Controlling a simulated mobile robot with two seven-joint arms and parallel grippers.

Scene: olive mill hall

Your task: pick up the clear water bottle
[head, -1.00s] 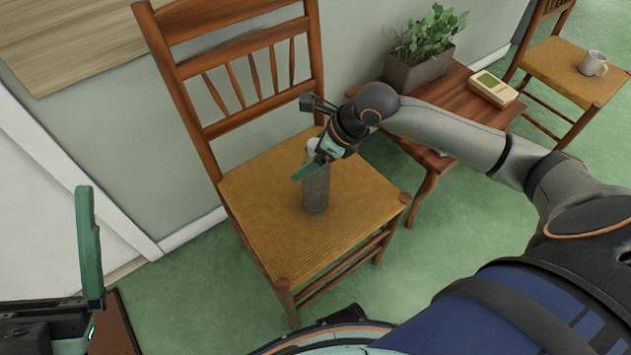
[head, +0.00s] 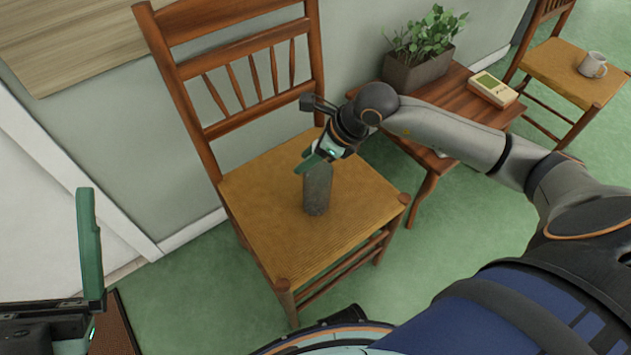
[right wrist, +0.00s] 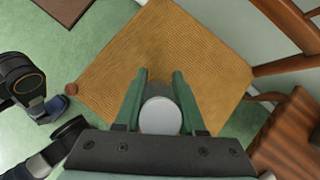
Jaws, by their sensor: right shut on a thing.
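The clear water bottle (head: 317,190) looks grey and see-through and stands upright on the woven seat of the wooden chair (head: 262,230). My right gripper (head: 314,162) is at its upper part and hides its top in the head view. In the right wrist view the bottle's round pale cap (right wrist: 160,116) sits between the two green fingers of my right gripper (right wrist: 160,75), which is shut on the bottle. My left gripper (head: 90,245) is at the lower left of the head view, away from the chair. One upright finger shows at the end of its rail, with nothing held.
The chair's slatted back stands behind the bottle. To the right, a small wooden table (head: 440,112) bears a potted plant (head: 418,70) and a pale boxy device (head: 494,90). A second chair (head: 572,72) holds a mug (head: 593,64). The seat around the bottle is clear.

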